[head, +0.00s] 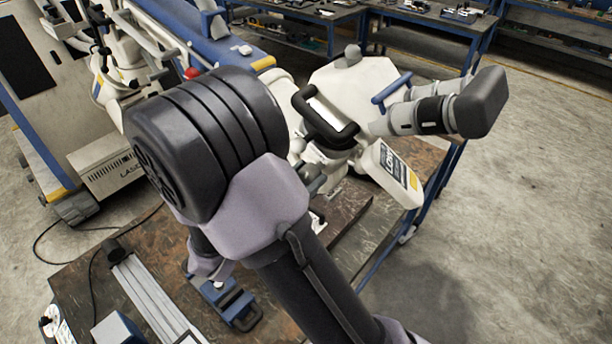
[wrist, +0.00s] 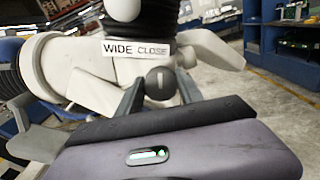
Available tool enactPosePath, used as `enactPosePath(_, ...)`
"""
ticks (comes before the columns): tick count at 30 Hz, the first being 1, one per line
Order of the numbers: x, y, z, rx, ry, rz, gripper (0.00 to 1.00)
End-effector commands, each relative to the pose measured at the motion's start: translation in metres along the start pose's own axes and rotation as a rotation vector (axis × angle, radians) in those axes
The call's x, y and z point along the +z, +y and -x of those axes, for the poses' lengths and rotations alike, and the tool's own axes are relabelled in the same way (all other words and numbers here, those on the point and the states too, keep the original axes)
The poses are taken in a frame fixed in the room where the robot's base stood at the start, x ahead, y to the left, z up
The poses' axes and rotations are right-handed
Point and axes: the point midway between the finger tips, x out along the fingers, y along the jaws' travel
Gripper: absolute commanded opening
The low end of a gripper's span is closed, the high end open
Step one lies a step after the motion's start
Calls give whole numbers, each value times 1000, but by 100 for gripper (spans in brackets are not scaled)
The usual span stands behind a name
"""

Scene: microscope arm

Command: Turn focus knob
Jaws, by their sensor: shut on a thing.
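The focus knob (wrist: 159,83) is a dark round knob with a light line on its face, below a "WIDE CLOSE" label (wrist: 138,48) in the wrist view. My gripper (wrist: 160,90) has one finger on each side of the knob and is shut on it. The white microscope arm (wrist: 80,70) fills the upper left of that view. In the head view the white microscope head (head: 350,85) with black handles stands behind my arm. The knob and my fingertips are hidden there by my own arm.
A brown worktable (head: 75,275) holds a metal rail (head: 150,300) and a blue clamp-like fixture (head: 225,300) near my arm. Blue workbenches (head: 430,25) stand at the back. The concrete floor (head: 540,200) at right is clear.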

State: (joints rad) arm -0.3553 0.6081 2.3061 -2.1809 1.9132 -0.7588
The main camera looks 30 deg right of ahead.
Motion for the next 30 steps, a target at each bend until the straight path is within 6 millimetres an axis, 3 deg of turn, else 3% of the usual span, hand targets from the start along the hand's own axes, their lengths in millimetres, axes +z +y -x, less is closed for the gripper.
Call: enactPosePath(30,-2,-2,0,0,0,-580,3)
